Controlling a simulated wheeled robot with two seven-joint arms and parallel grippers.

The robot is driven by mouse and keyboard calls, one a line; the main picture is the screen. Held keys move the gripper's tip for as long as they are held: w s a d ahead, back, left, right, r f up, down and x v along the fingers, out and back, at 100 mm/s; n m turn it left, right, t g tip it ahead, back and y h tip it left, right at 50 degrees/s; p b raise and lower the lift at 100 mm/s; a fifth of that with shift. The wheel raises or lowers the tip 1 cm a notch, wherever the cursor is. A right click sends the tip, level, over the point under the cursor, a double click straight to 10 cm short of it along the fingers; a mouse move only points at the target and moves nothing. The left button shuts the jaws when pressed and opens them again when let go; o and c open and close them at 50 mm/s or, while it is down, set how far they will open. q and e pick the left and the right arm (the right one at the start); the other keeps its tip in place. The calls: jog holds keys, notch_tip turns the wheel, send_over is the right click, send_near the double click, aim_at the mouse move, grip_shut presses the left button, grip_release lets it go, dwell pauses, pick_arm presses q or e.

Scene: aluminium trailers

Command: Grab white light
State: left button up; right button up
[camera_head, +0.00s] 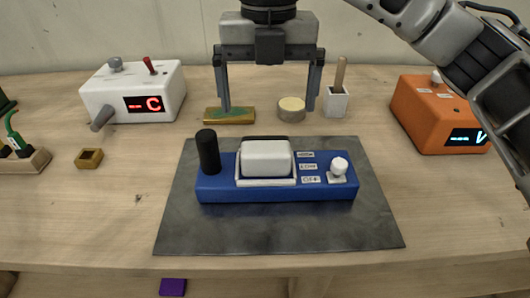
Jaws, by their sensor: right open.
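A blue device (225,187) lies on a dark grey mat (200,228) in the middle of the table. A white rounded block (266,157), which looks like the white light, sits in a white frame on the device's top. The device also bears a black cylinder (208,151) at its left end and a small white knob (339,167) at its right. My right gripper (269,107) points down with its fingers wide apart and nothing between them. In the picture it is above and behind the white block, apart from it. My left gripper is out of view.
Behind the device lie a gold-and-green sponge-like block (229,116), a round tin (291,109) and a white holder (336,103) with a wooden handle. A white box (120,88) with a red display stands back left. An orange box (425,115) stands right.

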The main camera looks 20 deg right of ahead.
aim_at(265, 141)
notch_tip(265, 141, down, 9)
jog(key=shift+w+a+f+p, duration=0.1)
jog(key=shift+a+p, duration=0.05)
jog(key=shift+p, duration=0.3)
jog(key=c, duration=1.2)
jog(key=shift+c, duration=0.2)
